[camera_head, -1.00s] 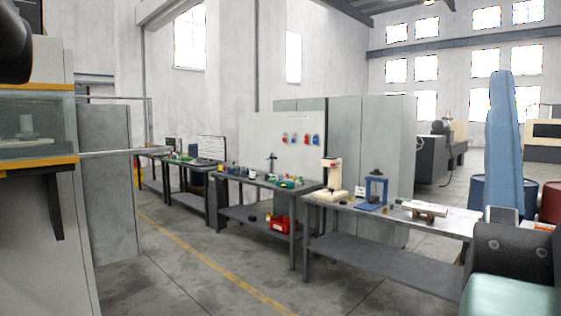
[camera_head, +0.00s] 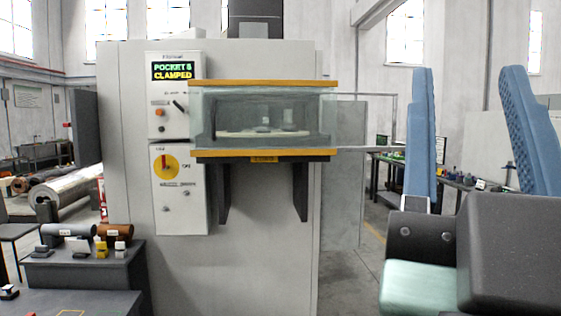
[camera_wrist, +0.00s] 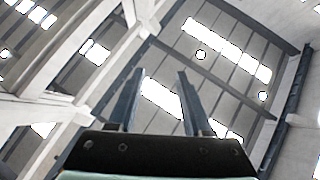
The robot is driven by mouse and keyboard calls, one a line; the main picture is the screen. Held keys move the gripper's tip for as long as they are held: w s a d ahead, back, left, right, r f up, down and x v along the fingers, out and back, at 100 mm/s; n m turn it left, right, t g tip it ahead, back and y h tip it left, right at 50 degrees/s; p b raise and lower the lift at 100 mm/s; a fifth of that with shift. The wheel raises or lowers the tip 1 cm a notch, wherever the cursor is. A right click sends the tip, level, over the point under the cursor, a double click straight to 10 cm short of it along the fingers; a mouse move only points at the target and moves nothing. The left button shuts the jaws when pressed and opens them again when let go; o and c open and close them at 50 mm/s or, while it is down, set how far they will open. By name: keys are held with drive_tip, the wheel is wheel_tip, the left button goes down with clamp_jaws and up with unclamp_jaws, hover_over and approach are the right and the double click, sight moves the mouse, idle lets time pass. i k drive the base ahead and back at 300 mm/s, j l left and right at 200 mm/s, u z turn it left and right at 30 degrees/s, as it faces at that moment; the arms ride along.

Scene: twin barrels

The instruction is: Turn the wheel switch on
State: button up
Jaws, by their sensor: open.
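A round yellow switch (camera_head: 165,162) with a red handle sits on the lower white panel of a grey machine, left of centre in the head view. Its handle points up. It is the only wheel-like switch I can make out; its small labels are hard to read. My gripper (camera_head: 470,72) is at the right of the head view, well to the right of the switch and apart from it. Its two blue fingers point up, spread open with nothing between them. In the wrist view the gripper (camera_wrist: 160,73) faces the roof, and the switch is not in that view.
The machine (camera_head: 265,220) has a display (camera_head: 173,71) reading "POCKET 8 CLAMPED" and a glass-fronted box (camera_head: 262,115) jutting out. A low dark table (camera_head: 85,265) with small parts stands at lower left. Rollers (camera_head: 70,188) lie behind it. Workbenches stand beyond at right.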

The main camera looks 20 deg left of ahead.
sight(164, 167)
drive_tip(key=u, duration=1.4)
drive_tip(key=i+j+u, duration=0.15)
drive_tip(key=i, duration=0.9)
drive_tip(key=i+u, duration=0.15)
drive_tip(key=i, duration=0.9)
drive_tip(key=i+l+u, duration=0.15)
drive_tip(key=i, duration=0.95)
